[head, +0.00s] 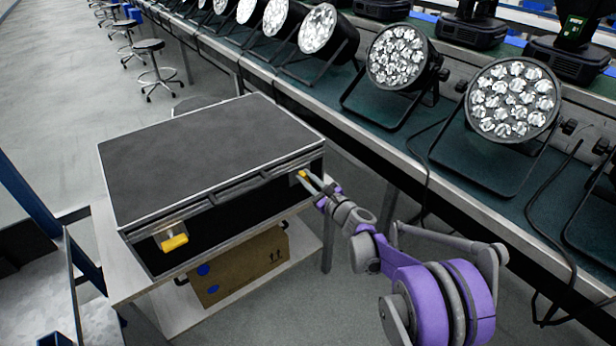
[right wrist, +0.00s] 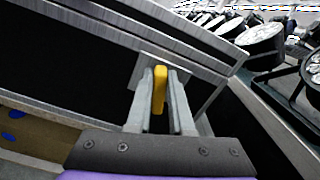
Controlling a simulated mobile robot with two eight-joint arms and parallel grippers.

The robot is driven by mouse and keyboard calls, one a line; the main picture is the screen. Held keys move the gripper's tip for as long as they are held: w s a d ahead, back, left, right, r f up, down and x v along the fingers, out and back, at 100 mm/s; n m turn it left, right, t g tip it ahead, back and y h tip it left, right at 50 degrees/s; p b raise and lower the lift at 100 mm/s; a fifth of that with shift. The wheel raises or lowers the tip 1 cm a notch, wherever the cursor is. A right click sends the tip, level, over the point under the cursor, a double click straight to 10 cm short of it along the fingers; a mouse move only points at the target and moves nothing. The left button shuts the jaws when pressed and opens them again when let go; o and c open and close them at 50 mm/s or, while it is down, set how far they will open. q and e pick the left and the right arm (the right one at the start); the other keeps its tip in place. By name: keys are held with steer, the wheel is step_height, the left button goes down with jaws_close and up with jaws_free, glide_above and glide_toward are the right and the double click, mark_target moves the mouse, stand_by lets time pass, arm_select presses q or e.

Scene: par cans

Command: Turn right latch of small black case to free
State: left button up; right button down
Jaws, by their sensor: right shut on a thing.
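The small black case (head: 210,155) has a dark lid with silver edges and stands on a light cart. Its front faces me, with a handle in the middle. The right latch (head: 302,174) has a yellow tab on a silver plate; it shows in the right wrist view as an upright yellow tab (right wrist: 160,88). My right gripper (head: 311,184) is at this latch, its fingers (right wrist: 160,100) shut on the yellow tab. The left latch (head: 174,241) has a yellow tab lying roughly sideways. My left gripper is not in view.
A cardboard box (head: 240,268) sits on the cart's lower shelf (head: 312,243). A long bench with a green top (head: 400,148) holds several par cans (head: 513,100) to the right, with cables hanging from its edge. Stools (head: 156,68) stand at the upper left.

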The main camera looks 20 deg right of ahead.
steer(key=n, duration=0.2)
steer(key=n+p, duration=0.1)
steer(key=n, duration=0.2)
steer(key=a+n+p, duration=0.1)
steer(key=n, duration=0.1)
steer(key=shift+s+f, duration=0.15)
steer(key=shift+f, duration=0.15)
steer(key=n, duration=0.2)
steer(key=n+p, duration=0.1)
steer(key=n, duration=0.1)
steer(key=shift+f, duration=0.3)
steer(key=shift+a+f+n+p, duration=0.15)
steer(key=shift+n+p, duration=0.1)
steer(key=shift+n, duration=0.55)
steer(key=shift+d+f+n+p, duration=0.15)
steer(key=shift+n+p, duration=0.1)
steer(key=shift+n, duration=0.55)
steer(key=shift+a, duration=0.1)
steer(key=c, duration=0.8)
jaws_free()
steer(key=shift+s, duration=0.1)
